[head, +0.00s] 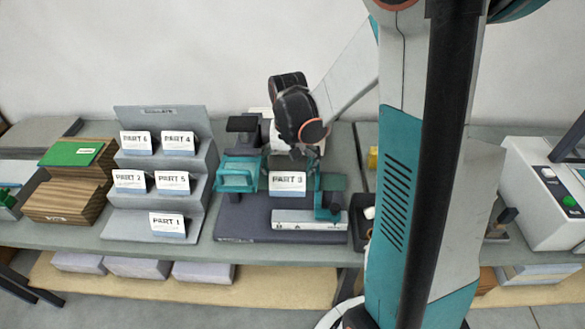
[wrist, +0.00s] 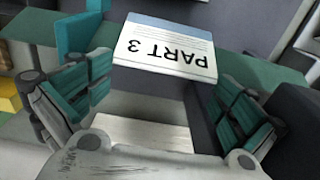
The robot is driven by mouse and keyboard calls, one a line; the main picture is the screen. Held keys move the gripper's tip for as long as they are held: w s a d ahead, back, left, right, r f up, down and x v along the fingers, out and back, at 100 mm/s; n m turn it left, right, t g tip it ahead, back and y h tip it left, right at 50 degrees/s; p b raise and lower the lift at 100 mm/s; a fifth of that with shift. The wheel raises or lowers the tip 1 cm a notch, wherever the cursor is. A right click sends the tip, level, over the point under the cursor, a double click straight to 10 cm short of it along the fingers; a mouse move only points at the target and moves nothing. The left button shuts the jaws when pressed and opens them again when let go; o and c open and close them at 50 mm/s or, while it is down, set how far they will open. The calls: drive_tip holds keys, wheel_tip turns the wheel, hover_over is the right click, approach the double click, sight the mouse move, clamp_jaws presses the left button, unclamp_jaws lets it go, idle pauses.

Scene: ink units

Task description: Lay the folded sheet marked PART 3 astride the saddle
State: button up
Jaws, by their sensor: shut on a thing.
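The folded sheet marked PART 3 (head: 287,183) is white with black print and hangs over the dark fixture in the head view. My gripper (head: 290,162) is shut on it. In the wrist view the sheet (wrist: 166,48) sits between the teal finger pads of my gripper (wrist: 160,85), its print upside down. The fixture base (head: 232,226) carries teal parts on both sides and a light grey lettered bar (head: 300,226) at the front. I cannot pick out the saddle for certain; the sheet and gripper cover the middle of the fixture. Whether the sheet touches anything below is unclear.
A grey stepped rack (head: 126,221) at left holds other folded sheets, PART 1, 2, 4, 5 and 6. Wooden blocks with a green top (head: 72,153) stand further left. A teal block (head: 238,174) stands close left of the sheet. A white machine (head: 545,190) stands at far right.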

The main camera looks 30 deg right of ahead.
drive_tip(key=shift+s+f, duration=0.4)
drive_tip(key=shift+f, duration=0.4)
drive_tip(key=o, duration=1)
drive_tip(key=shift+r, duration=0.1)
drive_tip(key=r+p, duration=0.1)
drive_tip(key=w+a+r+p, duration=0.1)
drive_tip(key=r+p, duration=0.1)
drive_tip(key=shift+w+a+r, duration=0.1)
drive_tip(key=shift+w+r, duration=0.05)
drive_tip(key=shift+d+r+p, duration=0.15)
drive_tip(key=shift+r+p, duration=0.7)
drive_tip(key=shift+r, duration=0.35)
drive_tip(key=shift+d+r+p, duration=0.1)
drive_tip(key=shift+r+p, duration=0.75)
drive_tip(key=shift+r, duration=0.35)
